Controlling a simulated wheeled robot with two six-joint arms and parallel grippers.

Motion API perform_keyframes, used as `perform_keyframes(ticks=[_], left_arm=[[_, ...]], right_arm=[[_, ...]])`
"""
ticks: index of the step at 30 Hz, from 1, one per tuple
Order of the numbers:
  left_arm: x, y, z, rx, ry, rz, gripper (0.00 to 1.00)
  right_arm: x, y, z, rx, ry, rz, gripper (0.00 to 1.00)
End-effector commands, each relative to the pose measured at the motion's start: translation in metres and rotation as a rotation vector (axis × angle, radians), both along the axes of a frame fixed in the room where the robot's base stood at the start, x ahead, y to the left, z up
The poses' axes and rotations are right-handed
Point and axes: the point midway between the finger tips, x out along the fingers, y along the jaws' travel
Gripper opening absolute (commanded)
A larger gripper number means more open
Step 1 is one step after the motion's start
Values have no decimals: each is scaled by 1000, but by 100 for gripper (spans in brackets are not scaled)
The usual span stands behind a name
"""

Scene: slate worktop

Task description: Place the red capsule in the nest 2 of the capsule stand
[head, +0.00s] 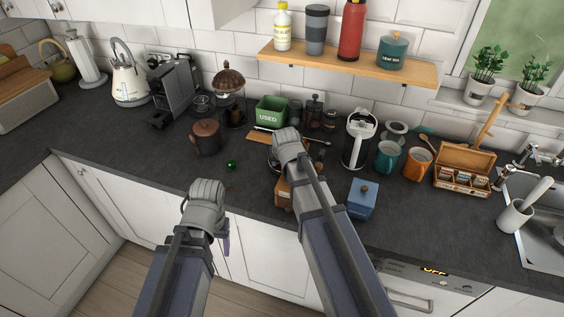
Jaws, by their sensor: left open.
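I cannot make out the red capsule or a capsule stand with numbered nests in the head view. A small shiny green piece (231,165), perhaps a capsule, lies on the worktop left of my right wrist. My left gripper (227,237) shows only as a purple finger part beside its wrist, in front of the worktop's front edge. It is open and I see nothing in it. My right arm reaches over the middle of the worktop. Its wrist hides its gripper and much of what lies beneath, including most of a dark round item (272,160).
A green USED bin (271,110) stands behind my right wrist. A brown pot (206,138) is to the left. A brown wooden box (283,195) and a blue lidded box (361,200) flank my right forearm.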

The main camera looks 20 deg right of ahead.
Motion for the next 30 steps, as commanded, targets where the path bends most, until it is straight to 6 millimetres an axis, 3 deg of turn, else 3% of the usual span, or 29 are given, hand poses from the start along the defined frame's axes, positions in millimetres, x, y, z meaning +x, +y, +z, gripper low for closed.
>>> perform_keyframes(ticks=[8, 24, 30], left_arm=[[0, 0, 16, 0, 0, 0, 65], [0, 0, 97, 0, 0, -2, 65], [0, 0, 115, -1, 0, 1, 65]], right_arm=[[-6, -2, 14, 3, 20, -9, 70], [-50, 8, 95, 0, 16, -3, 70], [-61, 11, 113, 1, 15, -4, 70]])
